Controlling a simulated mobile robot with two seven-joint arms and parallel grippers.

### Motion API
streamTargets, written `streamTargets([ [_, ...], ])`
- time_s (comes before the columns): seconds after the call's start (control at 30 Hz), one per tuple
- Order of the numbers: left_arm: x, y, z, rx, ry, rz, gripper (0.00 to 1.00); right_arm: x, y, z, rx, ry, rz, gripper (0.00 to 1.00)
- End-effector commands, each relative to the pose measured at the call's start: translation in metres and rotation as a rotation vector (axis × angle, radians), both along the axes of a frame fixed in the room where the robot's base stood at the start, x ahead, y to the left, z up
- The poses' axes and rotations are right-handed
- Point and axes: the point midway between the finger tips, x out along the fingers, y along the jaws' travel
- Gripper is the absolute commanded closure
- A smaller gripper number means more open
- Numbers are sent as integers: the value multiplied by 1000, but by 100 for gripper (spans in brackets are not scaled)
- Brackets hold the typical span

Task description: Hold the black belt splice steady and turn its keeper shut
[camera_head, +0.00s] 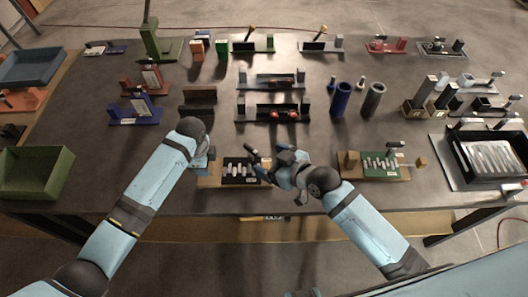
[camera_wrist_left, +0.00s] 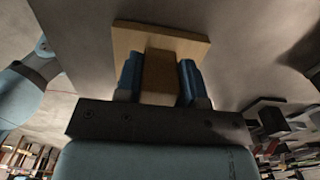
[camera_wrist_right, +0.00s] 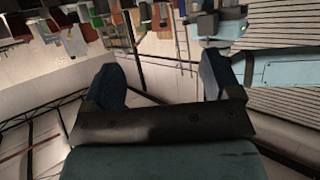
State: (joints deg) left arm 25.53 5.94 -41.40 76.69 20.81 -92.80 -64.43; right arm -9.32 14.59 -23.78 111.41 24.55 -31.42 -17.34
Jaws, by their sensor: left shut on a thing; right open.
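The black belt splice (camera_head: 240,171) lies on a wooden board (camera_head: 210,181) at the front middle of the table, with pale pieces in a row across it. A small dark part (camera_head: 250,150), perhaps the keeper, stands at its back right; its turn is unclear. My left gripper (camera_head: 203,163) is shut on a wooden block at the board's left end. In the left wrist view the block (camera_wrist_left: 158,76) sits between the fingers, with the board (camera_wrist_left: 190,42) beyond. My right gripper (camera_head: 270,161) is open and empty, close to the splice's right side; whether it touches is unclear.
A similar green splice (camera_head: 380,164) on a wooden board stands to the right. Black and red holders (camera_head: 272,114), a blue cylinder (camera_head: 341,99) and a grey cylinder (camera_head: 373,99) stand behind. A green bin (camera_head: 38,172) is at the left, a metal-filled tray (camera_head: 492,158) at the right.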

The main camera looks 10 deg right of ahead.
Motion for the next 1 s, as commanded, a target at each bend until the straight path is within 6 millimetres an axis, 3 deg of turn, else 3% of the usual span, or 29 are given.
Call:
streamTargets([
  [0.3,0,-1,1,-1,-2,0,100,40,78,27,-182,-6,373,17],
  [0.5,0,0,1,-1,-2,0,100,56,109,41,-355,-14,637,17],
  [0.77,0,0,1,-1,-1,0,100,74,117,60,-618,-7,964,17],
  [1.0,0,0,1,-1,-1,0,100,77,87,68,-972,90,1211,17],
])
